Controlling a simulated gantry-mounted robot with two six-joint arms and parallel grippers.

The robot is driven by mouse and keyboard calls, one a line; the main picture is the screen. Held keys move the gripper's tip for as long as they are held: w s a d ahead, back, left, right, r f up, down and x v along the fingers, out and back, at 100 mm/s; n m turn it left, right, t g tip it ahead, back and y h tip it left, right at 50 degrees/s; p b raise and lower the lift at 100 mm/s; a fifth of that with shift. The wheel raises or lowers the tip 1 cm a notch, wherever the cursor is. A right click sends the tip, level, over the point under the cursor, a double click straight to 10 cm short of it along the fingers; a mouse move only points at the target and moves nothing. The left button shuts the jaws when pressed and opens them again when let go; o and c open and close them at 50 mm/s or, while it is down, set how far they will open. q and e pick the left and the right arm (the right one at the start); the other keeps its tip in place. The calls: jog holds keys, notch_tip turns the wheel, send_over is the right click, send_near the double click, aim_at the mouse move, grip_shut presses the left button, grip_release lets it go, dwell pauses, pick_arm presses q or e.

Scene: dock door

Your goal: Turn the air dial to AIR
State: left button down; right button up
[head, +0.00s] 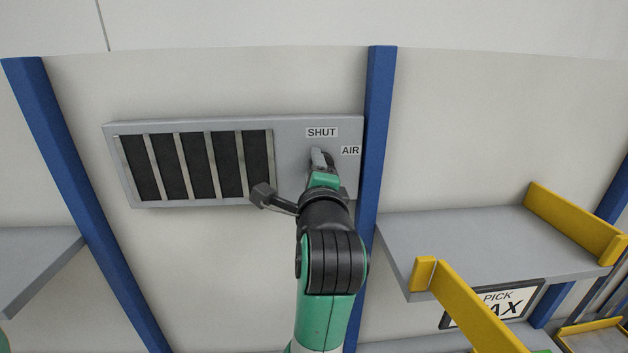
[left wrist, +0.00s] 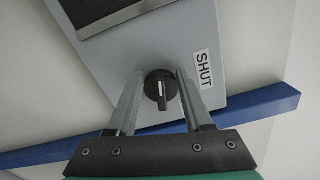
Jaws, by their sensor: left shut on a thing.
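The air dial (left wrist: 161,87) is a round black knob with a pale line on its raised bar, on a grey vent panel (head: 290,135). My left gripper (head: 322,160) reaches up to the panel. In the left wrist view its two grey fingers stand on either side of the dial, shut on it. There the bar runs up and down the picture, not toward the SHUT label (left wrist: 202,69) on the right. In the head view the SHUT label (head: 321,132) is above the gripper and the AIR label (head: 350,150) is to its right. The gripper hides the dial there. My right gripper is not in view.
A dark slatted vent grille (head: 198,165) fills the panel's left part. A blue post (head: 377,120) stands close to the panel's right edge. A grey shelf (head: 480,235) with yellow side guards (head: 575,225) is on the right. The wall below the panel is clear.

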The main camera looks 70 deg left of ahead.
pick_arm(q)
jog(key=shift+f+n+b, duration=0.2)
jog(key=shift+n+b, duration=0.35)
jog(key=shift+n, duration=0.15)
jog(key=shift+f+n+b, duration=0.2)
jog(key=shift+n+b, duration=0.3)
jog(key=shift+n, duration=0.2)
jog(key=shift+c, duration=1.7)
grip_release()
jog(key=shift+r, duration=0.1)
jog(key=b+v, duration=0.1)
jog(key=v, duration=1)
jog(key=shift+d, duration=0.3)
